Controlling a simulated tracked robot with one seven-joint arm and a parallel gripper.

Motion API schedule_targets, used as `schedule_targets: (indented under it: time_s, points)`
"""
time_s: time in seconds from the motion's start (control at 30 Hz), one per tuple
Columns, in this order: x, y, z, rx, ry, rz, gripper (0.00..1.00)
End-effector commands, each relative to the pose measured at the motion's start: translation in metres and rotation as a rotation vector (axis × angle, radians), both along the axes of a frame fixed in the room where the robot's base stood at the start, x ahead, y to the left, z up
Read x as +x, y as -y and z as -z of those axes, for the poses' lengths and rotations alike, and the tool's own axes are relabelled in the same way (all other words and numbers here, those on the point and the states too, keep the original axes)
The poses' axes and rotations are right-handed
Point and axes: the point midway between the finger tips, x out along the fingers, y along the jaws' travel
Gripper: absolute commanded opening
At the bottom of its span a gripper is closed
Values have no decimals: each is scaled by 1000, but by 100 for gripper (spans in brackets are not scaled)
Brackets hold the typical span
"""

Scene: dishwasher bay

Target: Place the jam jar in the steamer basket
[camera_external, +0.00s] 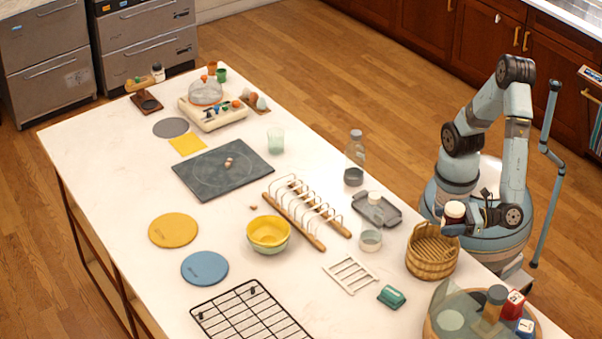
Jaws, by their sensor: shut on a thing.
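The jam jar (454,210) is a small dark-red jar with a pale lid. My gripper (464,219) is shut on it and holds it upright above the steamer basket. The steamer basket (432,262) is a round, tan, woven basket at the right edge of the white counter. The jar is over the basket's upper right rim in the picture and looks clear of it; the exact height cannot be told. The inside of the basket is partly visible and looks empty.
Left of the basket stand a glass jar (370,238) and a grey tray (377,208). A white trivet (351,273) and a green item (391,296) lie nearby. A round bin (432,328) with bottles and boxes stands in front. A dish rack (305,215) is farther left.

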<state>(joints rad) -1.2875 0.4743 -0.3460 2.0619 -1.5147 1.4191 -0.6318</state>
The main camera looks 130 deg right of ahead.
Motion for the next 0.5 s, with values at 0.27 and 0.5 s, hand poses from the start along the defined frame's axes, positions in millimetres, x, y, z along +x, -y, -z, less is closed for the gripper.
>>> schedule_targets:
  time_s: [0.27,0.5]
  points:
    - [6,-4,16,-2,0,0,20]
    - [6,-3,37,1,2,0,20]
